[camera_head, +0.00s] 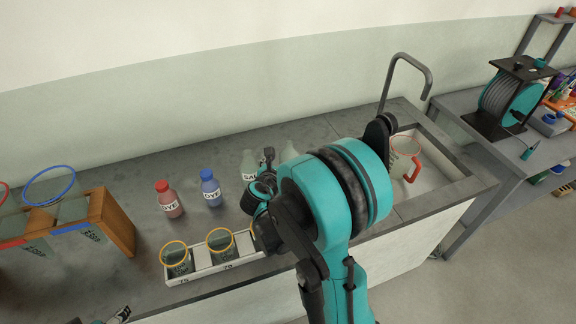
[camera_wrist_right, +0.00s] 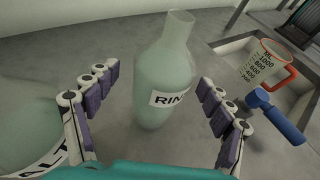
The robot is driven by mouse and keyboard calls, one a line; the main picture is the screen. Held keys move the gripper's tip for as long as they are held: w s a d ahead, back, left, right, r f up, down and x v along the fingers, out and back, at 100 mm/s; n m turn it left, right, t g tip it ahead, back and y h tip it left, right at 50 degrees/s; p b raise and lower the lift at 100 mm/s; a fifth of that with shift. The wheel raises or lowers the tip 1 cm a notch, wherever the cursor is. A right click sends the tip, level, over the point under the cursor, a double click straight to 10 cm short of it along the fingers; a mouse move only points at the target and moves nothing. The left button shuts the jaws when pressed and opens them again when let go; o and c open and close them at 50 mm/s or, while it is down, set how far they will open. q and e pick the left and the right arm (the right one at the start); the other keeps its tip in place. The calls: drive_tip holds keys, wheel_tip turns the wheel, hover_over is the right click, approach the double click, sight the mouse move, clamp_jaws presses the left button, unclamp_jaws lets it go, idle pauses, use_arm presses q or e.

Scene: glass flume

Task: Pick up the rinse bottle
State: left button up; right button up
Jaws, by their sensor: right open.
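The rinse bottle (camera_wrist_right: 166,75) is pale green glass with a white label reading "RIN". It stands upright in the right wrist view, between the spread fingers of my right gripper (camera_wrist_right: 158,82). The gripper is open, with visible gaps to the bottle on both sides.
A similar salt bottle (camera_head: 249,163) stands close on the left. Red (camera_head: 169,202) and blue (camera_head: 211,190) dye bottles stand further left. A white rack (camera_head: 205,270) with ringed cups lies in front. A red-handled jug (camera_head: 402,158) sits in the sink at right.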

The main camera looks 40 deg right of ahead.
drive_tip(key=b+x, duration=0.1)
drive_tip(key=x, duration=0.3)
drive_tip(key=shift+d+f+b, duration=0.1)
drive_tip(key=shift+d+b, duration=0.2)
drive_tip(key=shift+b, duration=0.1)
drive_tip(key=shift+w+d+f, duration=0.15)
drive_tip(key=shift+w+d, duration=0.15)
drive_tip(key=shift+w, duration=0.05)
drive_tip(key=shift+s, duration=0.1)
drive_tip(key=shift+c, duration=1.2)
drive_tip(key=c, duration=1.1)
